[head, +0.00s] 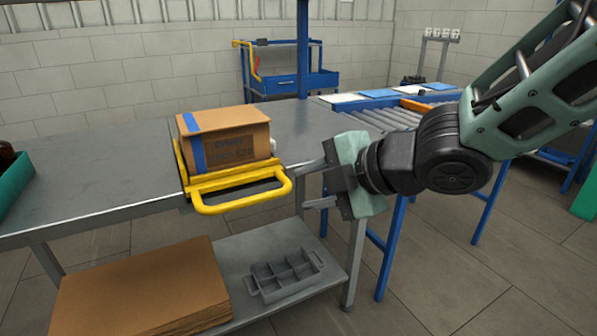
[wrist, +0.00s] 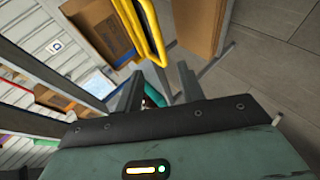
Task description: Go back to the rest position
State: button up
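My gripper (head: 306,185) hangs at the front right corner of the grey metal table (head: 95,185), right of the yellow handle. Its two fingers are apart with nothing seen between them in the head view. In the wrist view the fingers (wrist: 158,86) are also spread; a small teal patch shows beyond or between them, and I cannot tell what it is. My arm reaches in from the right, bent over the floor beside the roller conveyor.
A cardboard box (head: 236,140) with blue tape sits on the table in a yellow-handled frame (head: 240,205), close to my gripper. A green crate (head: 14,183) with dark brown items stands far left. A roller conveyor (head: 385,119) lies behind my arm. Floor at lower right is clear.

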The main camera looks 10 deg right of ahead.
jog(key=s+d+f+m+g+h, duration=0.2)
jog(key=s+f+m+g+h, duration=0.2)
jog(key=s+m, duration=0.45)
jog(key=s+d+f+m+g+h, duration=0.1)
jog(key=s+f+m+g+h, duration=0.25)
jog(key=s+m, duration=0.45)
notch_tip(320, 180, up, 16)
jog(key=s+g+p, duration=0.1)
jog(key=s+p, duration=0.1)
jog(key=p, duration=1.5)
jog(key=shift+s+r+n, duration=0.15)
jog(key=shift+r+n, duration=0.05)
jog(key=shift+n, duration=0.25)
jog(key=shift+d, duration=0.1)
